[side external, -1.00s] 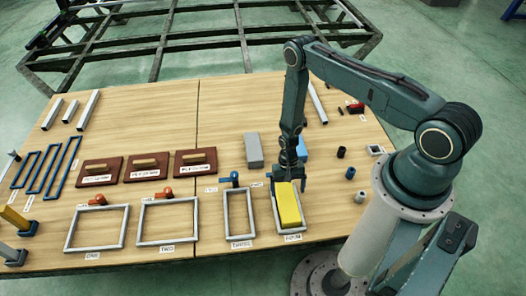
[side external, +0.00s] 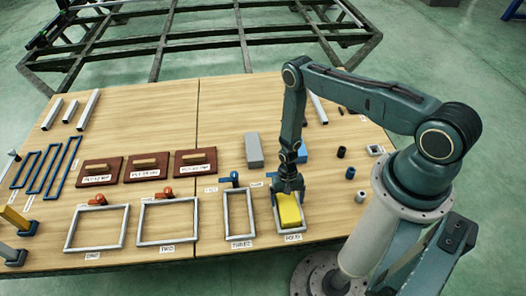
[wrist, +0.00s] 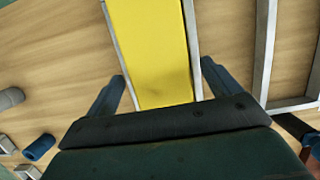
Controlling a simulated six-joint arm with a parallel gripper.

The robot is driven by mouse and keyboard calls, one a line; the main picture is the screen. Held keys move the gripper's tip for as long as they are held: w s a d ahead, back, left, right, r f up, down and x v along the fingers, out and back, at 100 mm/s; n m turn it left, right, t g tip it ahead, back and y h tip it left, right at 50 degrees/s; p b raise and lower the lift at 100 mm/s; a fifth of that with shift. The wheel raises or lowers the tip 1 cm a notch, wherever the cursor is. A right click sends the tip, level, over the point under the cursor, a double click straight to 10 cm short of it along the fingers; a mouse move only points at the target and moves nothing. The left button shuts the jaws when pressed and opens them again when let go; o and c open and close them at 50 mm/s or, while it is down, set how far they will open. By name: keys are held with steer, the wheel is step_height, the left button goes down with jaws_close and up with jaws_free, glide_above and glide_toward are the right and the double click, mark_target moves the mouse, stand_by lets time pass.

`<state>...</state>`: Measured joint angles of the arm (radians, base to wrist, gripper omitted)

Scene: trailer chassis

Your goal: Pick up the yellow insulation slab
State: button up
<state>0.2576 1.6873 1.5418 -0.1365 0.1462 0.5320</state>
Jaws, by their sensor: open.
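The yellow insulation slab (side external: 290,213) lies in the rightmost grey frame (side external: 280,231) on the table, and it fills the middle of the wrist view (wrist: 150,50). My gripper (side external: 288,191) is low over the slab's far end and hides that end in the side view. In the wrist view my gripper (wrist: 161,74) is open, with one dark finger on each side of the slab and outside the frame's rails (wrist: 191,50). I cannot tell whether the fingers touch anything.
Another grey frame (side external: 227,228) lies close left of the slab's frame. A grey block (side external: 254,150) and a blue block (side external: 301,153) lie behind my gripper. Small cylinders (side external: 350,173) stand to the right. Brown boards (side external: 147,167) lie left, and a dark chassis stands beyond the table.

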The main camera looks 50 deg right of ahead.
mark_target(287, 200)
steer(key=shift+a+f, duration=0.1)
steer(key=shift+f, duration=0.1)
stand_by(0.4)
steer(key=c, duration=1.1)
steer(key=shift+r, duration=0.1)
step_height(287, 200, up, 20)
stand_by(0.3)
stand_by(0.5)
